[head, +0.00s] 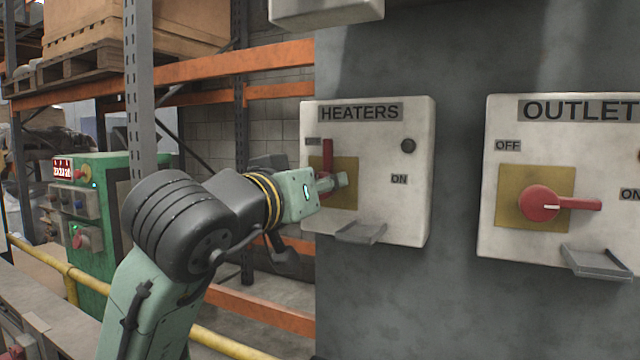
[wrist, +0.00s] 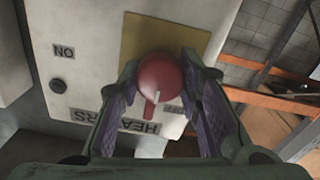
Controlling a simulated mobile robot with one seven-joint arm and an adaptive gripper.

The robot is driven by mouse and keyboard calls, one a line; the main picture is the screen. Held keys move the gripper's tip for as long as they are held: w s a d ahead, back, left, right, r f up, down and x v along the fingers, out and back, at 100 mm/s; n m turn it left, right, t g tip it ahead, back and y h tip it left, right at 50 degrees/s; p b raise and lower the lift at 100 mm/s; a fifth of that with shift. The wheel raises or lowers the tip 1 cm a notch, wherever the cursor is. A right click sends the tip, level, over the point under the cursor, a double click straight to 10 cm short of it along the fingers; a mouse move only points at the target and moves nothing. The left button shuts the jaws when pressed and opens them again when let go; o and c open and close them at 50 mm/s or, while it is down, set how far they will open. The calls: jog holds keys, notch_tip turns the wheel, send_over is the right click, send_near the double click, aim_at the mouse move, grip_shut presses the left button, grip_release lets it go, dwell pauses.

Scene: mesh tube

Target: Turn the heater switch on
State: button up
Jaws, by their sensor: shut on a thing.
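The heater switch is a red rotary knob with a handle (head: 327,153) on a yellow plate (head: 348,170), in a white box labelled HEATERS (head: 366,218). Its handle points up, beside the OFF label, and the ON label (head: 399,179) is to the right. My gripper (head: 335,182) is at the knob from the left and hides much of it in the head view. In the wrist view, the two fingers (wrist: 159,68) stand on either side of the round red knob (wrist: 160,76) and are shut on it. The handle sticks out between them towards the HEATERS label (wrist: 128,124).
A similar OUTLET box (head: 518,235) is to the right, its red handle (head: 570,203) pointing right. A small grey ledge (head: 361,233) juts out below the heater switch. Orange shelving (head: 240,62) and a green machine (head: 115,170) stand at left.

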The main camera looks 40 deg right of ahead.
jog(key=c, duration=0.4)
jog(key=shift+o, duration=0.2)
jog(key=shift+m, duration=0.3)
jog(key=m, duration=0.3)
jog(key=shift+m, duration=0.4)
jog(key=m, duration=0.4)
jog(key=shift+s+p, duration=0.1)
jog(key=shift+p, duration=0.25)
jog(key=m, duration=0.5)
jog(key=shift+s+d+m, duration=0.1)
jog(key=shift+m, duration=2.1)
jog(key=shift+f+p, duration=0.1)
jog(key=shift+p, duration=0.2)
